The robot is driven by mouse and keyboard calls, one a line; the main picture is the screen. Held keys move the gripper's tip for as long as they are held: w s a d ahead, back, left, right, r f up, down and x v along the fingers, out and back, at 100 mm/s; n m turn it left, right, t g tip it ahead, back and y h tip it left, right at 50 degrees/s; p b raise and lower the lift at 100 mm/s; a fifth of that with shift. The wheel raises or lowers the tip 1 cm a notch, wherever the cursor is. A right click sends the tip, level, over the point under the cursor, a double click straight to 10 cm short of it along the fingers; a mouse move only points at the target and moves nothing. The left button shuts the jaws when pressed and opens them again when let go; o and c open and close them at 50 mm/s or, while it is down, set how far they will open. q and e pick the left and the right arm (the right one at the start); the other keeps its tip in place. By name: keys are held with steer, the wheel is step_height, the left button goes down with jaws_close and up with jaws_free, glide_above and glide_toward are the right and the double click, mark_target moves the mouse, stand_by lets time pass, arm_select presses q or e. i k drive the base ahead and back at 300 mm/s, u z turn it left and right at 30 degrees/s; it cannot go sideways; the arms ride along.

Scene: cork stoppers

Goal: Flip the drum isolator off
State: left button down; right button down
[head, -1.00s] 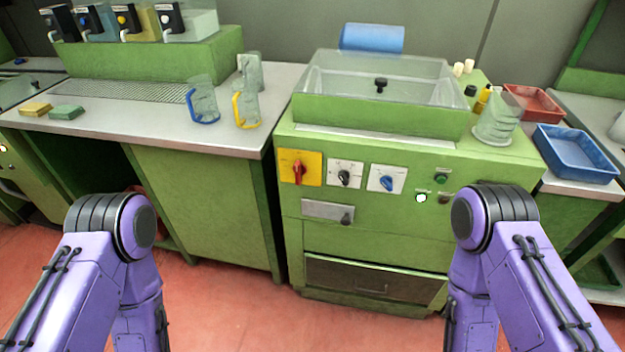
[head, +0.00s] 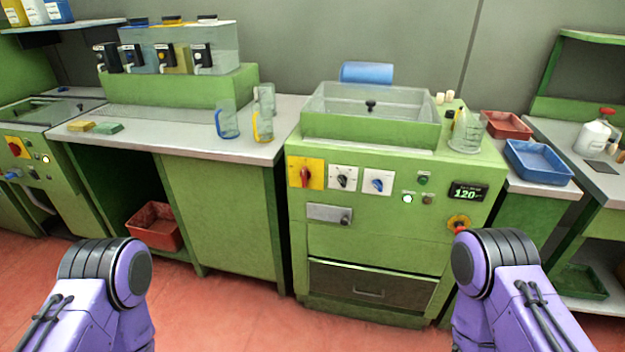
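The green drum machine (head: 370,225) stands ahead of me. Its isolator, a red rotary handle on a yellow plate (head: 305,173), is at the upper left of the front panel. The red handle looks roughly upright. Beside it on the panel are a black knob (head: 343,178) and a blue knob (head: 378,181) on white plates. A white lamp (head: 407,198) is lit, and a display (head: 468,191) reads about 120. Only the upper parts of my two purple arms show at the lower left and lower right. Neither gripper is in view.
Another red-on-yellow switch (head: 15,147) is on a machine at far left. A red emergency button (head: 459,225) sits on the drum machine's right side. A green bench (head: 225,205) with clear jugs adjoins on the left. The red floor in front is clear.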

mark_target(305, 174)
steer(key=z, duration=0.2)
steer(key=i, duration=1.05)
steer(key=u, duration=0.3)
